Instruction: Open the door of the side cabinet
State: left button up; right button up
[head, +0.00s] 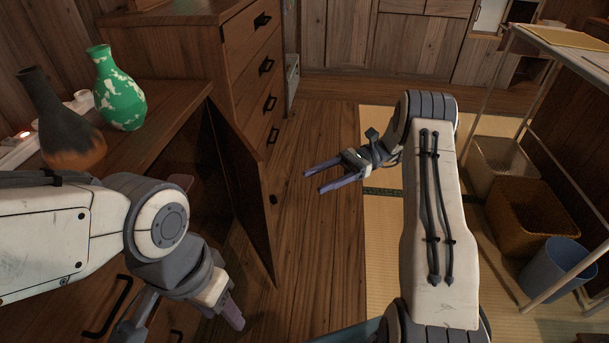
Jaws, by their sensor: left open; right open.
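The side cabinet (165,93) is the low wooden unit at left. Its door (240,185) stands swung out from the front, with a dark opening behind it and a small dark knob (273,199) near its free edge. My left gripper (232,316) is at the bottom, in front of the cabinet and nearer than the door; its fingers are only partly visible and it holds nothing that I can see. My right gripper (315,180) is open and empty, right of the door over the wooden floor, its fingers pointing left toward the door and apart from it.
A dark vase (66,125) and a green-and-white vase (119,92) stand on the cabinet top. A tall drawer chest (225,50) is behind. At right are a shelf rack (560,50), a wicker basket (530,215) and a blue bin (553,268). Floor right of the door is clear.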

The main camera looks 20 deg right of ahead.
jog(key=shift+s+d+r, duration=0.2)
jog(key=shift+s+d, duration=0.05)
jog(key=shift+d, duration=0.05)
jog(key=shift+a, duration=0.1)
grip_shut()
jog(key=s+a+r+n+g+h+p, duration=0.2)
jog(key=s+a+n+h+p, duration=0.2)
jog(key=a+n+h, duration=0.35)
jog(key=s+a+r+n+g+h+p, duration=0.1)
jog(key=s+a+r+n+h+p, duration=0.2)
jog(key=a+n+h, duration=0.45)
jog(key=w+a+r+n+t+h+p, duration=0.35)
jog(key=a+n+p, duration=0.2)
jog(key=n, duration=0.45)
jog(key=w+a+r+n+t+h+p, duration=0.25)
jog(key=w+a+n+t+p, duration=0.2)
jog(key=n+p, duration=0.4)
jog(key=w+d+f+n+b, duration=0.2)
jog(key=d+f+b, duration=0.1)
jog(key=d+f, duration=0.5)
jog(key=shift+f+t+h+b, duration=0.3)
jog(key=shift+f+b, duration=0.1)
jog(key=shift+f, duration=0.7)
